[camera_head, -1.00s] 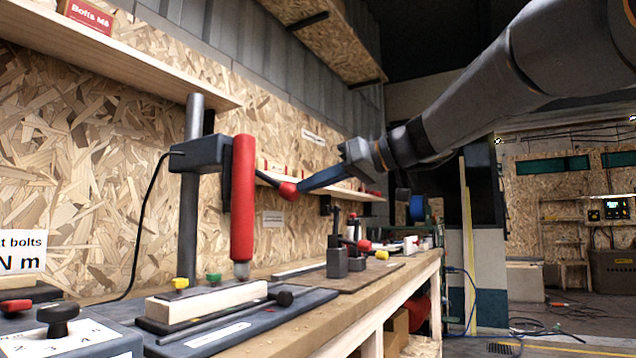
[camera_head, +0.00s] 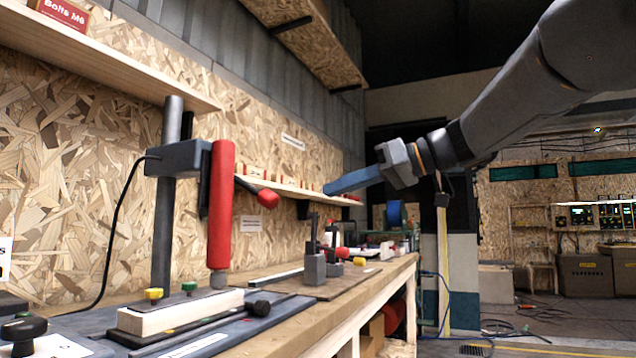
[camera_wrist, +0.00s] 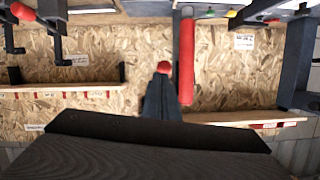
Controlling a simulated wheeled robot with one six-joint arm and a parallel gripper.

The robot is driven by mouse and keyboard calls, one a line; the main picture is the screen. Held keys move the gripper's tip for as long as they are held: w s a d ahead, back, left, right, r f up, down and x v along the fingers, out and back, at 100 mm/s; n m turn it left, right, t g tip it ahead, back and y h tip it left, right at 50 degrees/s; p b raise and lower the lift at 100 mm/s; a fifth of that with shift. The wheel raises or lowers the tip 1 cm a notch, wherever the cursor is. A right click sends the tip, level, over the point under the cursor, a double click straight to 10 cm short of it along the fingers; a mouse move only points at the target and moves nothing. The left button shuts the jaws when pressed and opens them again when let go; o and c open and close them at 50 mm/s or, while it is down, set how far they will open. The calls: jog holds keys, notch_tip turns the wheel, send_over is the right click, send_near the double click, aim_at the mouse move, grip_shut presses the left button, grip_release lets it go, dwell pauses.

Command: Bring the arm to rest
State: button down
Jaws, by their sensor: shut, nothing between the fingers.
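My gripper (camera_head: 352,181) is at the end of my raised arm, which reaches in from the upper right in the head view. It is shut and empty, with its blue-grey fingers pointing left toward the wall. It hangs in free air above the workbench (camera_head: 345,296). In the wrist view my gripper (camera_wrist: 163,100) shows with its fingers together, and the red ball knob of a lever (camera_wrist: 164,67) appears just past their tips. In the head view that red knob (camera_head: 267,198) is left of and below the fingertips, apart from them.
A press with a red cylinder (camera_head: 221,210) stands on the bench at left. Small clamps (camera_head: 315,262) stand farther back. A low shelf (camera_head: 290,188) runs along the chipboard wall, and a higher shelf (camera_head: 100,58) is at upper left. The floor at right (camera_head: 560,330) has cables.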

jog(key=shift+s+d+f, duration=0.15)
jog(key=shift+s+d, duration=0.15)
jog(key=shift+d, duration=0.2)
